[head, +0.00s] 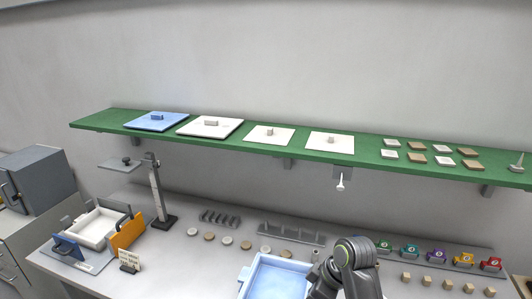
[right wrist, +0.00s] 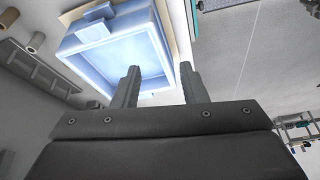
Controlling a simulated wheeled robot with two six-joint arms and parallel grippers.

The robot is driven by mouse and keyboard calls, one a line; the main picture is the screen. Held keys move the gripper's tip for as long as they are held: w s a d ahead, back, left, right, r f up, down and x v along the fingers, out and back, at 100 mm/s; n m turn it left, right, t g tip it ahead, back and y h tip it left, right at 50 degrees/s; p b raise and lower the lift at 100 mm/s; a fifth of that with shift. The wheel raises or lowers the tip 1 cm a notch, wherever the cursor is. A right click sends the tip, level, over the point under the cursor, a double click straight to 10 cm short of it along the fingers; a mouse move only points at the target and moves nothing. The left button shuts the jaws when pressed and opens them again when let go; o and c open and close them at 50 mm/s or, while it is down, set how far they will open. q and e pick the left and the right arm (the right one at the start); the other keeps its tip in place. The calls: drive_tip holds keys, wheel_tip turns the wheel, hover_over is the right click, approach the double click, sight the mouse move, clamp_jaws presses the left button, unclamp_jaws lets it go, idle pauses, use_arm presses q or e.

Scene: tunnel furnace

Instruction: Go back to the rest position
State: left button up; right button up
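My right arm reaches in at the bottom of the head view, with its gripper (head: 322,276) at the right side of a light blue tray (head: 254,268). In the right wrist view my right gripper (right wrist: 160,84) has its two fingers well apart. The blue tray (right wrist: 166,45) lies beyond them, and its near corner shows between the fingertips. I cannot tell whether the fingers touch it. My left gripper is not in view.
A green shelf (head: 360,152) with square lids and small tiles runs along the wall. Below, the bench holds a stand (head: 157,195), a white tray (head: 95,228) with orange and blue parts, round discs, numbered coloured pieces (head: 437,254) and small blocks. A grey box (head: 42,178) stands left.

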drive_tip(key=s+d+f+m+t+h, duration=0.1)
drive_tip(key=s+d+f+m, duration=0.3)
drive_tip(key=s+d, duration=0.25)
drive_tip(key=s+d+f+m+h, duration=0.25)
drive_tip(key=s+d+f, duration=0.25)
drive_tip(key=s, duration=0.3)
drive_tip(key=s+d+r+m+h, duration=0.1)
drive_tip(key=s+d+m, duration=0.25)
drive_tip(key=s, duration=0.35)
drive_tip(key=s+d+r+m+h, duration=0.15)
drive_tip(key=s+d, duration=0.25)
drive_tip(key=s, duration=0.4)
wheel_tip(320, 180, down, 35)
drive_tip(key=d+m+b, duration=0.1)
drive_tip(key=b, duration=0.7)
drive_tip(key=s+f+g+b, duration=0.1)
drive_tip(key=s+f+b, duration=0.2)
drive_tip(key=s+f, duration=0.4)
drive_tip(key=s+a+f+y+b, duration=0.1)
drive_tip(key=s+f+b, duration=0.2)
drive_tip(key=s+f, duration=0.5)
wheel_tip(320, 180, down, 6)
drive_tip(key=shift+r+g, duration=0.15)
drive_tip(key=shift+g, duration=0.25)
